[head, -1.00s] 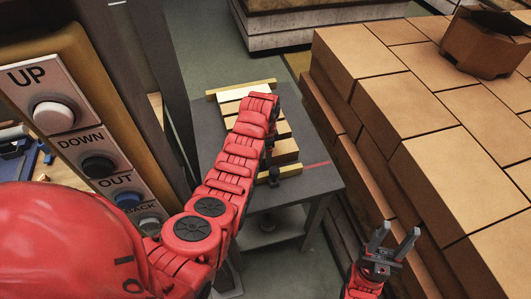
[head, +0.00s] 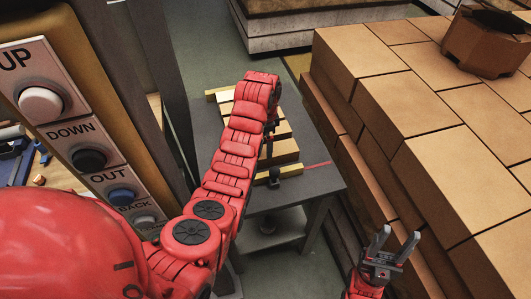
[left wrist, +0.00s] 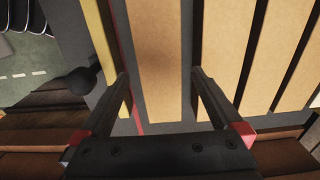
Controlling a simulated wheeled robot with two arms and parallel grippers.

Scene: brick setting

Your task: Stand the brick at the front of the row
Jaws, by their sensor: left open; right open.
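A row of tan bricks (head: 286,147) lies across a small grey table (head: 318,180), partly hidden by my left arm. In the left wrist view my left gripper (left wrist: 159,74) is open, its fingers on either side of the front brick (left wrist: 158,40) in the picture. I cannot tell whether they touch it. That brick is beside a red line (left wrist: 122,38); several more bricks (left wrist: 220,50) run to the right with dark gaps. In the head view the left fingers are mostly hidden by the arm. My right gripper (head: 392,243) is open and empty, away from the table.
Yellow strips edge the row at the back (head: 222,94) and front (left wrist: 100,40); a black knob (left wrist: 80,80) sits by the front one. A large brick stack (head: 430,110) fills the right side. A button panel (head: 90,140) stands at the left.

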